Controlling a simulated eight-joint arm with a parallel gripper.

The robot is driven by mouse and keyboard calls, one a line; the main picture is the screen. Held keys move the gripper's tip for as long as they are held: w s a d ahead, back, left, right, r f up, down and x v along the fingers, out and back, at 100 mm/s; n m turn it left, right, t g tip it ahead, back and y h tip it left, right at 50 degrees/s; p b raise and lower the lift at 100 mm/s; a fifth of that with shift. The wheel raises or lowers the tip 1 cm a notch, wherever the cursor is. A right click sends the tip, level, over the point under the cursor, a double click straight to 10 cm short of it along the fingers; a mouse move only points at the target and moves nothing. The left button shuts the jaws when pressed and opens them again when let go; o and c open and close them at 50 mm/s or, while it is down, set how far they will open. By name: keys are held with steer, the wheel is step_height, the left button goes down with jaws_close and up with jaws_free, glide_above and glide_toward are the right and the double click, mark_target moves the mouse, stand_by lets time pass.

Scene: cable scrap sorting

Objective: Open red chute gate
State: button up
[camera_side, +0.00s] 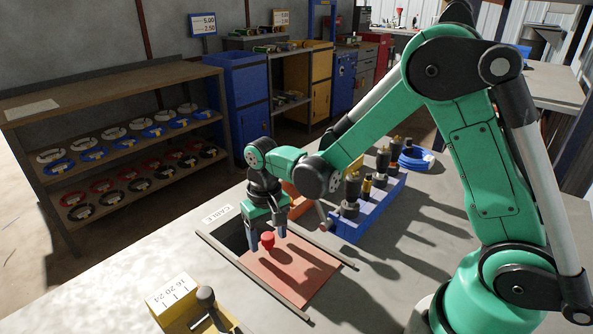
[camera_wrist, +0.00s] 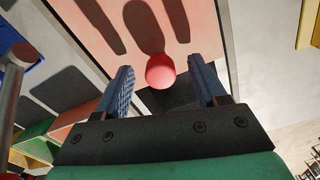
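The red chute gate (camera_side: 300,285) is a flat reddish panel lying between two metal rails on the bench. A red round knob (camera_side: 267,240) stands on it near its left end. A dark gap shows between the rails beyond that end; the wrist view shows dark space there too. My gripper (camera_side: 266,236) points down over the knob. Its two blue fingers are apart, one on each side of the knob. In the wrist view the knob (camera_wrist: 160,71) sits between the fingertips, with space visible on both sides. The gate (camera_wrist: 185,30) also shows there.
A "CABLE" label (camera_side: 217,214) lies beside the far rail. A yellow box (camera_side: 180,300) with a dark-knobbed lever stands at the front left. A blue tool holder (camera_side: 370,212) with several upright tools stands right of the gate. An orange bin (camera_side: 298,198) is behind my gripper.

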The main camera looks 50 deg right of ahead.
mark_target(301, 259)
steer(key=shift+r, duration=2.8)
steer(key=shift+s+r, duration=0.15)
steer(key=shift+r, duration=0.2)
steer(key=s+d+r+n+t, duration=0.2)
steer(key=s+r+n+t, duration=0.1)
steer(key=s+r+t, duration=0.3)
steer(key=shift+s+t, duration=0.6)
steer(key=shift+s, duration=0.2)
